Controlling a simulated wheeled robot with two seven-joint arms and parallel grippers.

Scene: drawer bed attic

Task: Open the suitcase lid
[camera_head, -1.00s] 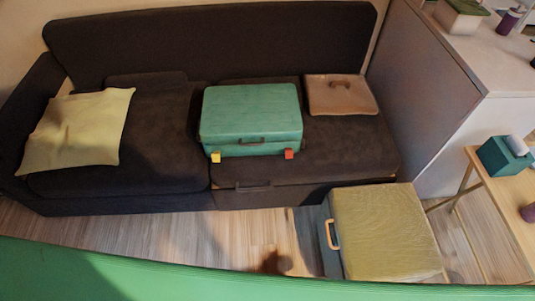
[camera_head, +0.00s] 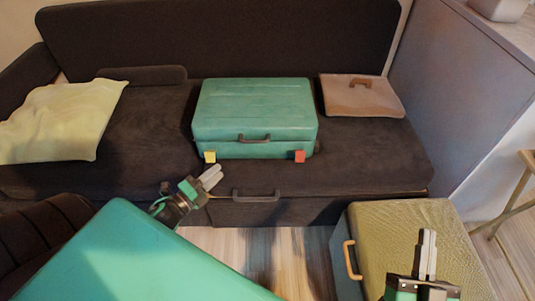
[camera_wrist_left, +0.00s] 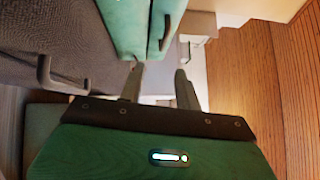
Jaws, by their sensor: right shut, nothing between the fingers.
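The teal suitcase (camera_head: 255,105) lies flat on the dark sofa with its lid shut. Its dark handle (camera_head: 254,138) is at the front, with a yellow tab (camera_head: 210,157) and a red tab (camera_head: 299,157) at the lower front corners. It also shows at the top of the left wrist view (camera_wrist_left: 125,25). My left gripper (camera_head: 212,177) is open and empty, in front of and below the yellow tab, apart from the suitcase. Its two fingers (camera_wrist_left: 158,85) stand apart in the left wrist view. My right gripper (camera_head: 427,255) is shut and empty, in front of the patterned box at lower right.
A drawer with a dark handle (camera_head: 256,196) is in the sofa base. A brown flat case (camera_head: 361,100) lies right of the suitcase, and a pale pillow (camera_head: 60,120) lies left. A box with a patterned top (camera_head: 410,235) stands on the floor. A grey cabinet (camera_head: 460,90) bounds the right.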

